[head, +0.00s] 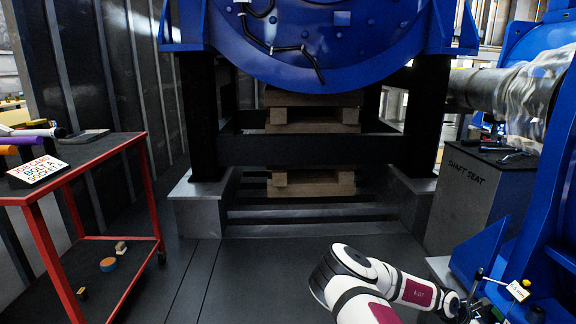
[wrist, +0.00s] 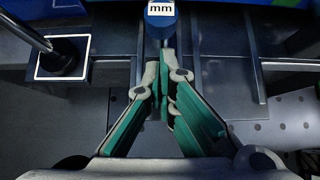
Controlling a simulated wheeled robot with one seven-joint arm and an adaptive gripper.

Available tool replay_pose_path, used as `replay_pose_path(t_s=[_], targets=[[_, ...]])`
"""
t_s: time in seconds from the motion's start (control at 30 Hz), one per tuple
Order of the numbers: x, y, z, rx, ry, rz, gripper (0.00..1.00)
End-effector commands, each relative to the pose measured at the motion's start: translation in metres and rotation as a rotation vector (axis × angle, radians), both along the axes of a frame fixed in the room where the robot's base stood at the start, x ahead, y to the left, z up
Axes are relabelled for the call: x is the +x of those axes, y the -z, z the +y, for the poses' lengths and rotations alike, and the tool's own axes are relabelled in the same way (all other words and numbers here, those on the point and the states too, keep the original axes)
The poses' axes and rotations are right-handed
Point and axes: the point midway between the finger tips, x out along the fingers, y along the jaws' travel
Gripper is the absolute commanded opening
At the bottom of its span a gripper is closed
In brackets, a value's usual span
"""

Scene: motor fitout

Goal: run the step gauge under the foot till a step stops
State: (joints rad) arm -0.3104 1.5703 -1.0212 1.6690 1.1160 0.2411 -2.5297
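My gripper (wrist: 166,68) points forward in the wrist view, its green-padded fingers brought close together at the tips. A narrow grey piece shows at the tips, but I cannot tell whether it is a held step gauge or part of the fingers. Just beyond the tips is a blue round piece (wrist: 160,38) with a white "mm" label (wrist: 160,8). In the head view my gripper (head: 468,306) is at the lower right, near the blue machine's base, its fingers too small to read. I cannot make out the foot or the gauge's steps.
A small white label (head: 517,290) shows beside the blue machine (head: 550,215). A "SHAFT SEAT" block (head: 465,195) stands behind. A red-framed cart (head: 150,190) is at left; the middle floor is clear.

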Motion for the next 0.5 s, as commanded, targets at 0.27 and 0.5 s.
replay_pose_path(t_s=[0.27, 0.5], targets=[[-0.001, -0.001, 0.015, -0.001, -0.001, 0.001, 0.00], [-0.001, -0.001, 0.032, -0.001, -0.002, 0.001, 0.00]])
